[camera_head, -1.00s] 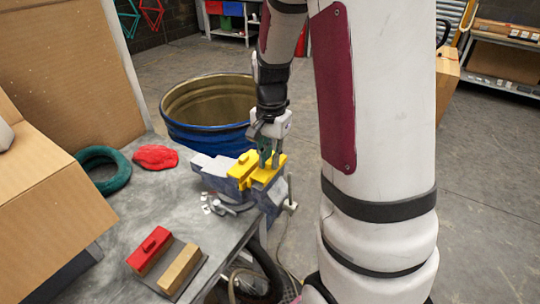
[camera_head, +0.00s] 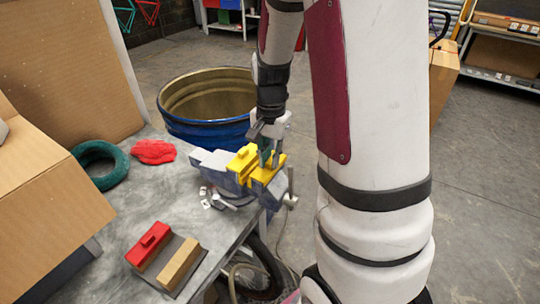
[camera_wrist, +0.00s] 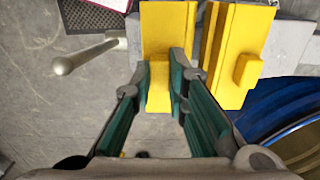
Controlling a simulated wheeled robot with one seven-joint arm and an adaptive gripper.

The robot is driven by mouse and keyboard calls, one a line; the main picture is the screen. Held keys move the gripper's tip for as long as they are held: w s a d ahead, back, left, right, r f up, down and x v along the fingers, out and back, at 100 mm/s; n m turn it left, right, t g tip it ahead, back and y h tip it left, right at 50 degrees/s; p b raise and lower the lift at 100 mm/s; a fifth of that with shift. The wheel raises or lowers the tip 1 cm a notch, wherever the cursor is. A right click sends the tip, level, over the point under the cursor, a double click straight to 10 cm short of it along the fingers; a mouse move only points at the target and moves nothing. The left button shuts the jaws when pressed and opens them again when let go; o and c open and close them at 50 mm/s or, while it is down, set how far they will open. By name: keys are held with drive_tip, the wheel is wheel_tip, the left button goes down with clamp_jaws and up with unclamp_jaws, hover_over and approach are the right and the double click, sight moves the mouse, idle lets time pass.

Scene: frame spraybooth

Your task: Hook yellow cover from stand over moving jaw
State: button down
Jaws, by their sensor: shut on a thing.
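My gripper (camera_head: 268,158) is shut on a yellow cover (camera_head: 263,174) at the handle end of the grey vise (camera_head: 208,163). In the wrist view, my fingers (camera_wrist: 161,72) grip the raised tab of that yellow cover (camera_wrist: 168,28). The cover lies at the moving jaw; the jaw beneath is mostly hidden, so I cannot tell whether it is fully seated. A second yellow cover (camera_head: 242,158) with its own tab sits on the other jaw, and it also shows in the wrist view (camera_wrist: 222,75). The two covers are close, with a narrow gap between them.
A dark stand (camera_head: 182,255) holds a red block (camera_head: 148,245) and a tan block (camera_head: 179,264) on the bench. A blue drum (camera_head: 205,132) stands behind the vise. The vise handle (camera_wrist: 92,51) sticks out left in the wrist view. A green ring and red cloth lie at the back.

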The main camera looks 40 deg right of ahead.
idle(0.3)
drive_tip(key=c, duration=1.5)
unclamp_jaws()
wheel_tip(320, 180, up, 12)
drive_tip(key=shift+f, duration=0.1)
drive_tip(key=s+a+r+n+t, duration=0.2)
drive_tip(key=s+a+r+n, duration=0.1)
drive_tip(key=s+a+n, duration=0.1)
drive_tip(key=s+a+r+n+t, duration=0.1)
drive_tip(key=s+a+r+n, duration=0.1)
drive_tip(key=s+a+n, duration=0.3)
drive_tip(key=s+a+r+n+t, duration=0.2)
drive_tip(key=s+a+r+n, duration=0.1)
drive_tip(key=a, duration=0.4)
drive_tip(key=shift+s+r+n+t, duration=0.15)
drive_tip(key=shift+s+n, duration=0.3)
drive_tip(key=shift+n, duration=0.05)
drive_tip(key=shift+s+r+n+t, duration=0.15)
drive_tip(key=shift+s+n, duration=0.3)
drive_tip(key=shift+n, duration=0.05)
